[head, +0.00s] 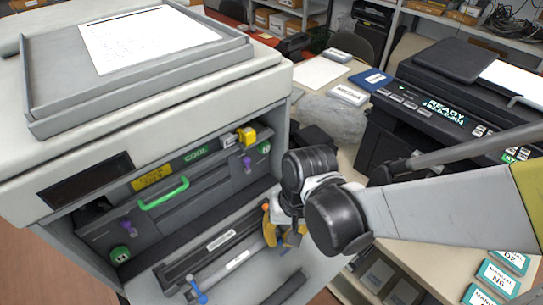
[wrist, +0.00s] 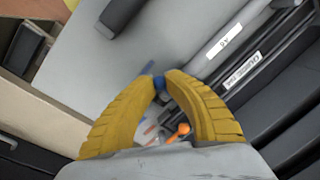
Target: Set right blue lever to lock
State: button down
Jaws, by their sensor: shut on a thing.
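The right blue lever (wrist: 159,83) is between the tips of my yellow gripper (wrist: 162,79) in the wrist view, and my fingers are closed on it. Its thin blue end sticks out past the fingertips. In the head view my gripper (head: 272,238) is at the right end of the open printer's pull-out tray, and it mostly hides this lever. Another blue lever (head: 198,291) stands free at the left end of the labelled bar. An orange knob (wrist: 183,129) shows between my fingers in the wrist view. I cannot read the lever's lock marking.
The grey printer (head: 150,120) stands open, with a green handle (head: 164,194) and purple knobs inside above the tray. A dark bar (head: 287,288) lies at the tray's front. A black printer (head: 430,110) stands at the right.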

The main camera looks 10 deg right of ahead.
jog(key=c, duration=1.3)
grip_release()
jog(key=shift+o, duration=0.2)
notch_tip(320, 180, up, 12)
jog(key=d, duration=0.2)
jog(key=shift+f, duration=0.1)
jog(key=w+d+r+t+h, duration=0.1)
jog(key=w+d+r+t, duration=0.1)
jog(key=d+t, duration=0.5)
jog(key=w+d, duration=0.1)
jog(key=d, duration=0.3)
jog(key=shift+d+r+h, duration=0.2)
jog(key=shift+r+h, duration=0.05)
jog(key=shift+h, duration=0.15)
